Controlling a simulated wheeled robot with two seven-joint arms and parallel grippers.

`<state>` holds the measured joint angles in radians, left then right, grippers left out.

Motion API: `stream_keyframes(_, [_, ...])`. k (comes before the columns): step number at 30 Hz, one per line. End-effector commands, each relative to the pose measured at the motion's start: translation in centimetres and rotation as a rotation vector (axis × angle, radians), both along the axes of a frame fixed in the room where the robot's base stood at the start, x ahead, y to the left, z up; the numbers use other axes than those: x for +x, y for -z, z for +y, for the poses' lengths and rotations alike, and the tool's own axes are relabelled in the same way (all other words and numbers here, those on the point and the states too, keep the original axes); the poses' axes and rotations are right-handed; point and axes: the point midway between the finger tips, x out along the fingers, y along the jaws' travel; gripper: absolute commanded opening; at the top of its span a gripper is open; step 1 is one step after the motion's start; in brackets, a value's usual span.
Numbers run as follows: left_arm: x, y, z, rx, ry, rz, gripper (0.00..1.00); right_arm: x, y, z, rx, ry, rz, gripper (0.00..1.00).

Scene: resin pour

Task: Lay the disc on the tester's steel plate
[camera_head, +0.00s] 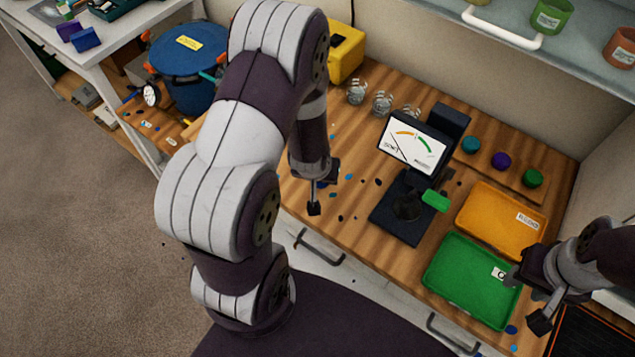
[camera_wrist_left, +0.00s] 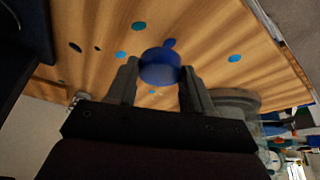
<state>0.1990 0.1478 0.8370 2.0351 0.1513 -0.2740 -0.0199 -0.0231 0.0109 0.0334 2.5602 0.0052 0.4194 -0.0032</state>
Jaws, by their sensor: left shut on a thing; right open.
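A blue disc (camera_wrist_left: 160,66) is held between the fingers of my left gripper (camera_wrist_left: 158,88) in the left wrist view. In the head view the left gripper (camera_head: 318,192) is over the wooden bench, left of the tester, and the disc is mostly hidden. The tester (camera_head: 412,145) has a white dial face and a black base. Its round plate (camera_head: 408,207) looks dark below the dial and is partly shadowed; no disc shows on it. A green block (camera_head: 436,201) sits at the tester's right side. My right gripper (camera_head: 526,298) is open and empty beside the green tray.
An orange tray (camera_head: 480,210) and a green tray (camera_head: 455,290) lie right of the tester. Teal (camera_head: 471,145), purple (camera_head: 501,160) and green (camera_head: 532,178) pieces stand on a wooden board behind. Glass jars (camera_head: 382,103) are behind left. Resin spots dot the bench.

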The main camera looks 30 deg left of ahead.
Motion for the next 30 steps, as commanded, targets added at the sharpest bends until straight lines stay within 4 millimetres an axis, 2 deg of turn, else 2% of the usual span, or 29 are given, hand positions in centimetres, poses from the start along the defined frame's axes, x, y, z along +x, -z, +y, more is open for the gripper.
stream_keyframes(3, [0.0, 0.8, 0.9, 0.0, 0.001, 0.002, 0.21, 0.0, -0.2, 0.0, 0.0, 0.0, -0.001, 0.43])
stream_keyframes(9, [0.1, 4.2, 0.8, 0.0, 0.003, 0.002, 0.21, 0.0, -0.6, 0.0, 0.0, 0.0, -0.001, 0.43])
stream_keyframes(20, [0.1, 4.9, 0.8, 0.0, 0.003, 0.0, 0.21, 0.0, -0.2, 0.0, 0.0, 0.0, 0.0, 0.43])
stream_keyframes(21, [0.1, 4.8, 0.8, 0.0, 0.002, 0.0, 0.57, 0.0, -0.3, 0.0, 0.0, 0.0, 0.0, 0.43])
stream_keyframes(23, [0.1, 4.7, 0.8, 0.0, 0.003, 0.0, 0.76, 0.0, -0.3, 0.0, 0.0, 0.0, 0.0, 0.43])
stream_keyframes(30, [0.1, 4.7, 0.8, 0.0, 0.002, 0.0, 0.76, 0.0, -0.3, 0.0, 0.0, 0.0, 0.0, 0.43])
